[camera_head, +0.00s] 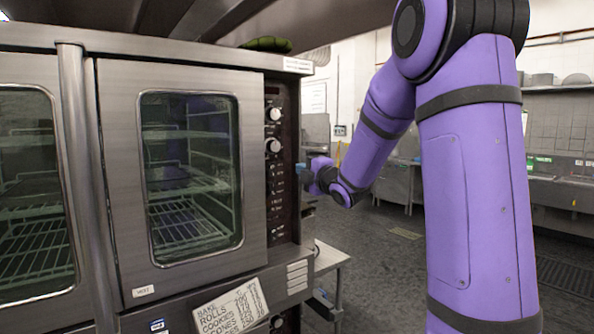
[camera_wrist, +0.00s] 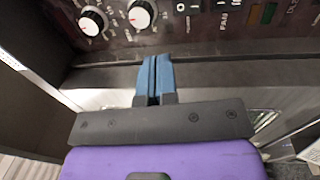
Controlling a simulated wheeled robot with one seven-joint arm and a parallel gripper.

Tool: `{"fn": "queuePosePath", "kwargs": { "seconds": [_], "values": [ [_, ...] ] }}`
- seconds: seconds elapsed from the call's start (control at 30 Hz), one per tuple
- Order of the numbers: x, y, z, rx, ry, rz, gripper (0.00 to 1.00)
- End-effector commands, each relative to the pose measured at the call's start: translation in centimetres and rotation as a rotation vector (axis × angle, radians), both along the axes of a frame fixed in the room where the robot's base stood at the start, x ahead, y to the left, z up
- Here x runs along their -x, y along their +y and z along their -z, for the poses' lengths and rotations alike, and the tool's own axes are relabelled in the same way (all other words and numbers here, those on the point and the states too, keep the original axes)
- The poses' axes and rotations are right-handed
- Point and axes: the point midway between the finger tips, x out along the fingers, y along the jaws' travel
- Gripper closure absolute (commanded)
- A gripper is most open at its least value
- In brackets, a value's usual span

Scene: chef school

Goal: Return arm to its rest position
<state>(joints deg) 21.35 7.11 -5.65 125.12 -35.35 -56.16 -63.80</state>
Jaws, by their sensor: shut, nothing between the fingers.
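My purple arm reaches down the right side of the head view, in front of the oven. My gripper (camera_head: 303,170) is close to the right edge of the oven's control panel (camera_head: 279,180). In the wrist view, the blue fingers of my gripper (camera_wrist: 154,75) are together and hold nothing. They point toward the dark panel with its white knobs (camera_wrist: 141,14). Whether the fingertips touch the oven is unclear.
The steel oven (camera_head: 118,160) has glass doors and wire racks inside, and fills the left. A paper label (camera_head: 230,308) is on its lower front. A low metal table (camera_head: 327,257) stands beside it. Open grey floor (camera_head: 383,262) and counters (camera_head: 560,190) lie behind.

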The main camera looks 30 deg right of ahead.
Motion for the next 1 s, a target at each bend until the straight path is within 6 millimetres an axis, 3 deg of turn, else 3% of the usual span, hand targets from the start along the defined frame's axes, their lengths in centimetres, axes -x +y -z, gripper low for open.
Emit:
{"fn": "queuePosePath", "kwargs": {
  "seconds": [0.73, 0.87, 1.0],
  "values": [
    [0.6, 0.4, -0.4, -0.029, 0.018, 0.011, 1.00],
    [2.1, 1.7, -1.2, -0.138, 0.090, 0.060, 1.00],
    [5.1, 3.9, -1.6, -0.343, 0.212, 0.148, 1.00]
  ]
}}
